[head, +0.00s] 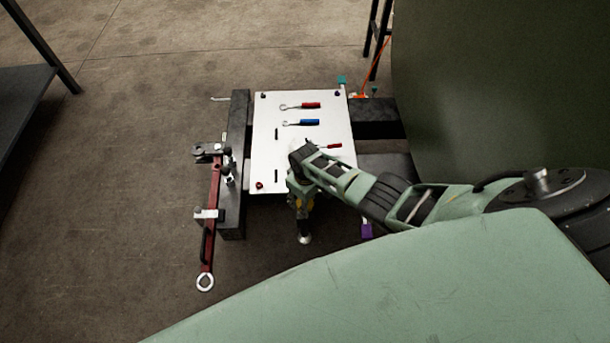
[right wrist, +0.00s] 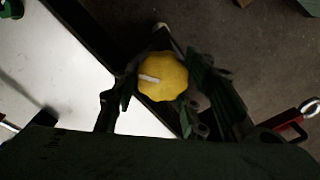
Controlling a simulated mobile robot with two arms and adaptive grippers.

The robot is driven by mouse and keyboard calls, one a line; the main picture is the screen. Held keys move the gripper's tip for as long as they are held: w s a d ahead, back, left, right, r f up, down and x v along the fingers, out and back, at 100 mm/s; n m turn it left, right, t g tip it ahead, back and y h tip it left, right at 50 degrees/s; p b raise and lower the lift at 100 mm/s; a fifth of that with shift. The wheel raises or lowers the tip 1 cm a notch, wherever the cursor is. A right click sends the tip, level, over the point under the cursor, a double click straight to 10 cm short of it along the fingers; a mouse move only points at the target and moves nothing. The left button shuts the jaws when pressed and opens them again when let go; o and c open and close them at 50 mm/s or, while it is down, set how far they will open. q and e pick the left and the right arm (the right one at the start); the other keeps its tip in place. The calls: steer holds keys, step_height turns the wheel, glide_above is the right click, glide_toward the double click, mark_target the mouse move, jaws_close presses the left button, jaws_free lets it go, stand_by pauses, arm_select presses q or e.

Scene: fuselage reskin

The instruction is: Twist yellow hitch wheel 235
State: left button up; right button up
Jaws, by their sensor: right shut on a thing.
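The yellow hitch wheel (right wrist: 168,70) sits between the fingers of my right gripper (right wrist: 160,88) in the right wrist view. It is round with a scalloped rim, and a white pointer mark on its face points to the left. The gripper is shut on the wheel, with one finger on each side. The wheel is mostly hidden there. My left gripper is not in view.
A white board (head: 268,150) carries red and blue handled tools (head: 303,123). A red tow bar (head: 211,225) with a ring end stands at its left. A large green curved panel (head: 500,90) fills the right. Open floor lies to the left.

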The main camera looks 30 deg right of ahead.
steer(key=shift+w+d+r, duration=0.15)
steer(key=shift+w+d, duration=0.15)
steer(key=o, duration=1.1)
steer(key=shift+s, duration=0.15)
steer(key=shift+a, duration=0.15)
step_height(320, 180, up, 12)
steer(key=shift+f, duration=0.1)
steer(key=shift+s, duration=0.1)
